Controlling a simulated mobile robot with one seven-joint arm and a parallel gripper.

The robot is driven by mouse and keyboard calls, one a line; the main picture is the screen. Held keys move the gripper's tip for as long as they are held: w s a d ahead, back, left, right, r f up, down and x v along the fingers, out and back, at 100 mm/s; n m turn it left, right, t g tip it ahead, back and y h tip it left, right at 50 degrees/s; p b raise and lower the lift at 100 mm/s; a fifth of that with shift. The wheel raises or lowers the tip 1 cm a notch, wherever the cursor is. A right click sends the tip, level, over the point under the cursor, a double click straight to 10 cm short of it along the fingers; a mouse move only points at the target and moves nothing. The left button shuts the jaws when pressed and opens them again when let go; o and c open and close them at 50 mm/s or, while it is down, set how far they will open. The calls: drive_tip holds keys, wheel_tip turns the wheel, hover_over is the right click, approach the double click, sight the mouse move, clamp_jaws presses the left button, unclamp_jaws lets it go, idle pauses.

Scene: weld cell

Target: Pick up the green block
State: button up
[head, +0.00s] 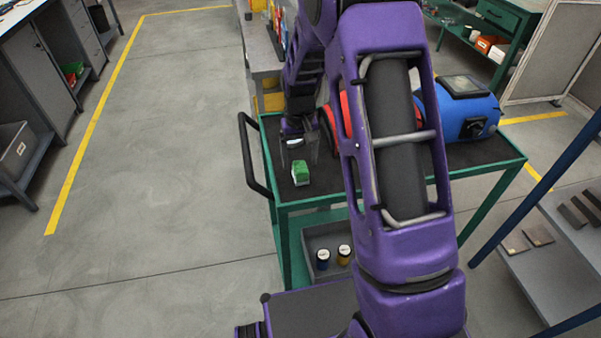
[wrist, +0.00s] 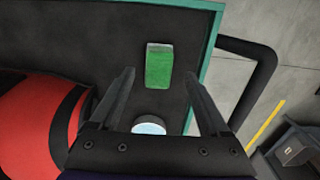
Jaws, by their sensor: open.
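The green block (head: 300,173) stands on the dark top of a green cart (head: 310,200), near the cart's left front corner. In the wrist view the green block (wrist: 159,66) lies ahead of the fingertips, in line with the gap between them, with a pale end face. My gripper (head: 298,152) is open and empty, just behind the block in the head view. In the wrist view its two fingers (wrist: 160,85) are spread apart, and neither touches the block. A small white-topped round thing (wrist: 149,125) shows between the fingers, partly hidden by my gripper.
A blue machine (head: 458,108) and a red and black body (wrist: 38,125) take up the cart top beside my arm. A black handle (head: 255,155) rises at the cart's left end. Two small jars (head: 333,257) stand on the lower shelf. Open floor lies left.

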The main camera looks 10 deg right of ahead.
sight(300, 166)
wheel_tip(300, 166, down, 3)
drive_tip(key=shift+d+f, duration=0.1)
drive_tip(key=shift+f, duration=0.1)
drive_tip(key=shift+c, duration=0.2)
clamp_jaws()
